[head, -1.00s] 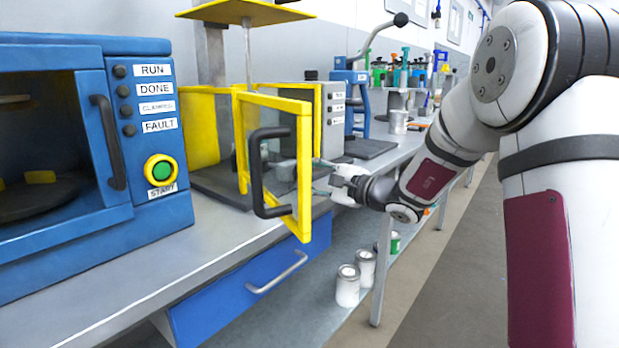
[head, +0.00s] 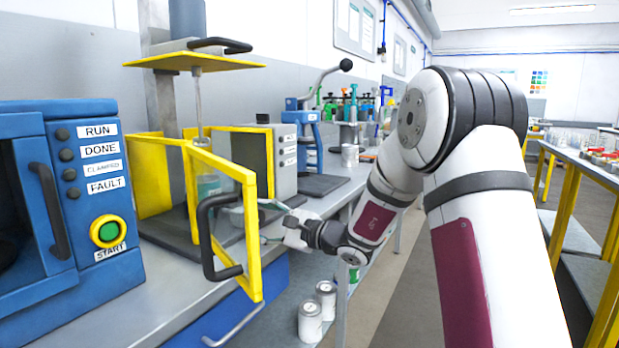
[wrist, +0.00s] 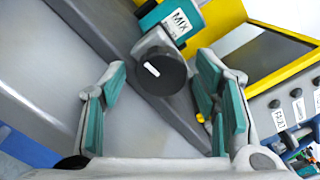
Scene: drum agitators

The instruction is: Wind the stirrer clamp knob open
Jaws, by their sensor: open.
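The stirrer (head: 195,120) stands on the bench behind a yellow guard frame (head: 252,235) with a black handle. In the wrist view, a round black knob (wrist: 160,70) with a white mark lies between my open teal-padded fingers, apparently a little beyond the tips. The head view does not show the knob clearly.
A blue machine with a START button (head: 108,231) stands at the left. A grey box (head: 285,165) and a blue lever press (head: 310,140) stand farther along the bench. White cans (head: 310,321) sit on the lower shelf. The aisle floor at the right is clear.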

